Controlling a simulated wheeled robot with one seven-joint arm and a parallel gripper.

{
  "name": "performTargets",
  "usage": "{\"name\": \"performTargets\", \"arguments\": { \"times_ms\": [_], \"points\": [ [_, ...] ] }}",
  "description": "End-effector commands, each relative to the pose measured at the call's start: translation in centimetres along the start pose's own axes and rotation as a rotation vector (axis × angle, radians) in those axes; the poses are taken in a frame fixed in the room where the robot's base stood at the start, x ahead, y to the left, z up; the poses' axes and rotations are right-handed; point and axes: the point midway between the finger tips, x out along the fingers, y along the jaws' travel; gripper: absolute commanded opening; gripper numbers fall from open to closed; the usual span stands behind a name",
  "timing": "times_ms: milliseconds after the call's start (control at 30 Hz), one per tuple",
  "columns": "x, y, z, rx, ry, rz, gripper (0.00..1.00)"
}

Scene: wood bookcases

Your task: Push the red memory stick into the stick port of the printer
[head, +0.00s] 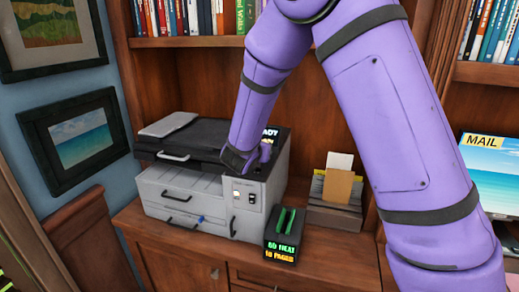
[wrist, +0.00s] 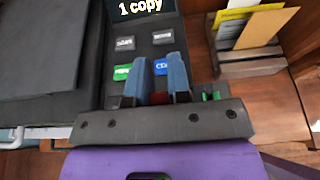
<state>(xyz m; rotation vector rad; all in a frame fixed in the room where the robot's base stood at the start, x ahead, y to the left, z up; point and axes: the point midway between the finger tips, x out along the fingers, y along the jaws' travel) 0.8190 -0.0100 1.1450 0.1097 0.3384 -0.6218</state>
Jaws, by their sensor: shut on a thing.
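The printer (head: 185,188), grey and white with a dark top, stands on the wooden cabinet. Its right front face has two small light-coloured fittings (head: 252,198); I cannot tell which is the stick port. My gripper (head: 262,156) is over the printer's right top part, by the control panel. In the wrist view its two blue-grey fingers (wrist: 159,75) are shut on the red memory stick (wrist: 159,98), of which only a small red part shows low between them. The stick is hidden in the head view. The fingers overlie the panel near a green and a blue button.
A black box (head: 283,250) with green upright pieces and lit text stands just right of the printer's front. A file holder (head: 335,205) with envelopes stands further right. The cabinet top (head: 325,250) is clear before it. A shelf of books is above.

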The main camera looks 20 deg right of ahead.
Motion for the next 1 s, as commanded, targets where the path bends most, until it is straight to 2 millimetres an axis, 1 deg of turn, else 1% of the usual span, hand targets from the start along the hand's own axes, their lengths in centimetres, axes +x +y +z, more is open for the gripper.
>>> {"name": "performTargets", "arguments": {
  "times_ms": [467,1000],
  "points": [
    [0.0,0.0,0.0,0.000,0.000,0.000,0.00],
    [0.3,0.0,-1.0,0.000,0.000,0.000,0.00]
  ]
}}
